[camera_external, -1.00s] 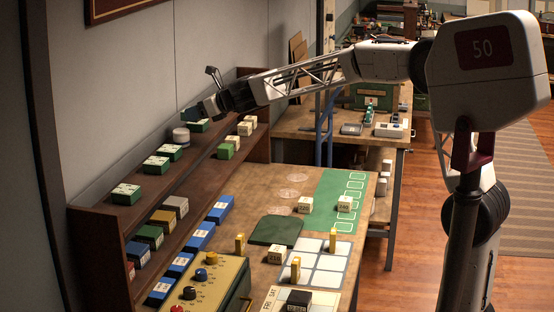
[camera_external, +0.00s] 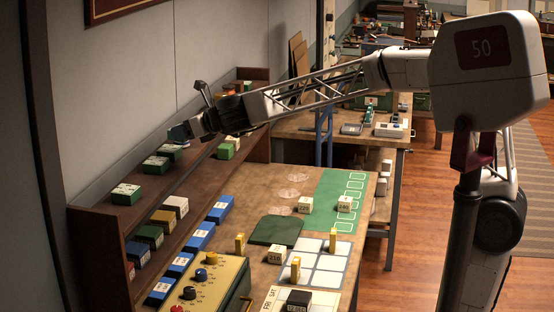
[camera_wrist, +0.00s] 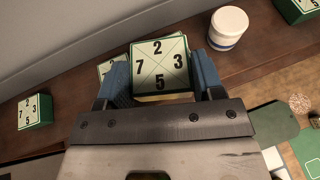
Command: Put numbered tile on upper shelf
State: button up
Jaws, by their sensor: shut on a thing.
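In the external view my gripper (camera_external: 182,131) is over the upper shelf (camera_external: 101,212) of the brown rack. Another tile (camera_wrist: 107,66) shows partly from behind the held tile; I cannot tell whether they touch. A further tile (camera_wrist: 35,112) lies to the left on the shelf, and one more (camera_wrist: 297,9) lies beyond the jar. A near tile (camera_external: 126,193) sits at the shelf's near end.
A white jar (camera_wrist: 228,28) stands just right of the held tile. The wall (camera_external: 125,110) rises behind the shelf. Coloured boxes (camera_external: 150,236) fill the lower shelf. The workbench (camera_external: 262,185) holds cream blocks (camera_external: 305,204), yellow pegs (camera_external: 295,268) and a control box (camera_external: 215,284).

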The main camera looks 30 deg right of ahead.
jog(key=s+a+f, duration=0.1)
jog(key=s+a, duration=0.1)
jog(key=s, duration=0.8)
jog(key=s+a+m+t+h, duration=0.1)
jog(key=s+a, duration=0.1)
jog(key=s, duration=0.8)
jog(key=shift+a+f+m+h, duration=0.3)
jog(key=shift+a+f, duration=0.05)
jog(key=shift+a, duration=0.05)
send_over(146, 186)
jog(key=shift+w+f, duration=0.1)
jog(key=shift+f, duration=0.65)
jog(key=shift+f, duration=1.75)
jog(key=shift+f, duration=0.1)
jog(key=o, duration=0.7)
